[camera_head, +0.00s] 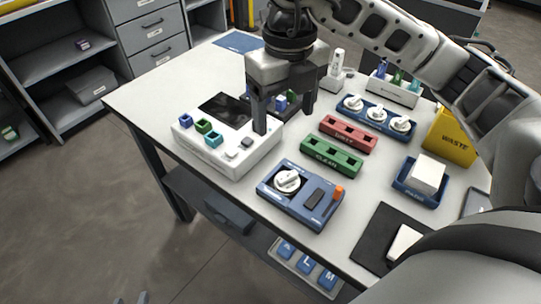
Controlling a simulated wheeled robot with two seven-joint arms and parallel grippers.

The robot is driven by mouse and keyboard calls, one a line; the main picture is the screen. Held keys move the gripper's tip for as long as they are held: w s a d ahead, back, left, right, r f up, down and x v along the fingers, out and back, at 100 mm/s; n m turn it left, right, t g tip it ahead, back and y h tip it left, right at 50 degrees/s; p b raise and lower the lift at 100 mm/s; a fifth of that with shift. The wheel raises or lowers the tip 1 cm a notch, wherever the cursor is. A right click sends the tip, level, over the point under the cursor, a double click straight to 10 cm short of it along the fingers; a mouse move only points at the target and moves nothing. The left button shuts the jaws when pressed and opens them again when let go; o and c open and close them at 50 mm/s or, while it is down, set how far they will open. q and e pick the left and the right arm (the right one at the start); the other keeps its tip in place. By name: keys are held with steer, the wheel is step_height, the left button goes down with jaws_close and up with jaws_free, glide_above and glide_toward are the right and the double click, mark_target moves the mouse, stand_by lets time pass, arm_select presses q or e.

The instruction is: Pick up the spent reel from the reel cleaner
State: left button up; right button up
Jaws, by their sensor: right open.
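The blue unit that looks like the reel cleaner (299,211) stands near the table's front edge. It has a dark pad and an orange lever. A white reel (287,181) sits on its left part, in plain sight. My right gripper (283,121) points down, open, behind and above the cleaner, beside the right side of the white splicing unit (237,160). It is apart from the reel. Its fingers partly hide small coloured parts behind them. Two small tips at the bottom left edge seem to be my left gripper (130,298); most of it is out of frame.
A green rack (331,158) and red rack (348,134) stand behind the cleaner. A blue holder (386,124) carries three white reels. A blue tray with a white block (428,174), a yellow waste bin (450,136) and a dark mat (378,237) lie to the right.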

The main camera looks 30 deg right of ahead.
glide_above(287, 174)
steer(key=f, duration=0.9)
steer(key=shift+a+f+b, duration=0.15)
steer(key=shift+a+b, duration=0.15)
steer(key=shift+b, duration=0.1)
steer(key=shift+d+f, duration=0.15)
steer(key=shift+f, duration=1.35)
steer(key=shift+d+f, duration=0.1)
steer(key=shift+f, duration=1.35)
steer(key=c, duration=1.1)
